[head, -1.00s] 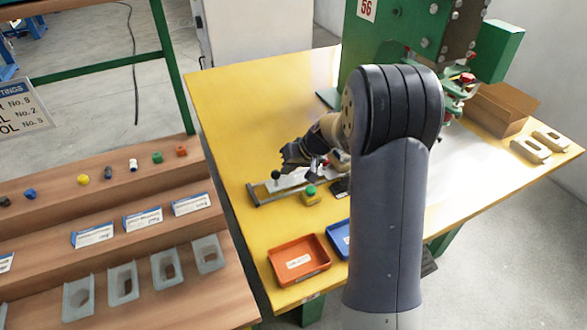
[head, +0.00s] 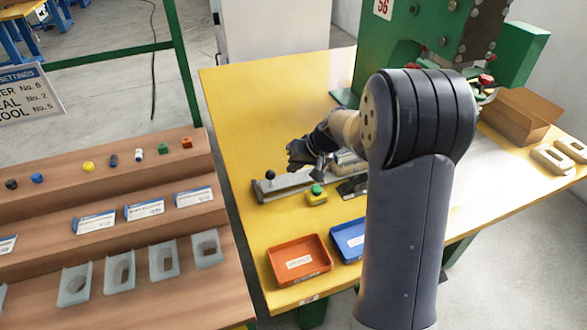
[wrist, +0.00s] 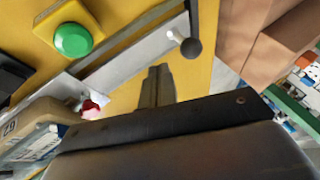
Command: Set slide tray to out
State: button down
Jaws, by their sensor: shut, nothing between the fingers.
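The slide tray (head: 293,184) is a grey metal strip in a low rail on the yellow table. Its black ball knob (head: 270,174) stands at the rail's left end. The knob also shows in the wrist view (wrist: 191,47), beyond the fingertips. My gripper (head: 292,158) is shut and empty, just above and right of the knob in the head view. In the wrist view its closed fingers (wrist: 158,72) point toward the rail and are apart from the knob. The tray's right end is partly hidden by my gripper and arm.
A green button on a yellow box (head: 316,195) sits in front of the rail. A beige part (wrist: 38,128) and a red knob (wrist: 91,109) are close by. Orange (head: 299,261) and blue (head: 347,240) bins stand nearer. The green press (head: 445,40) stands behind.

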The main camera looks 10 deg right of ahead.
jog(key=v, duration=1)
jog(key=shift+d, duration=0.35)
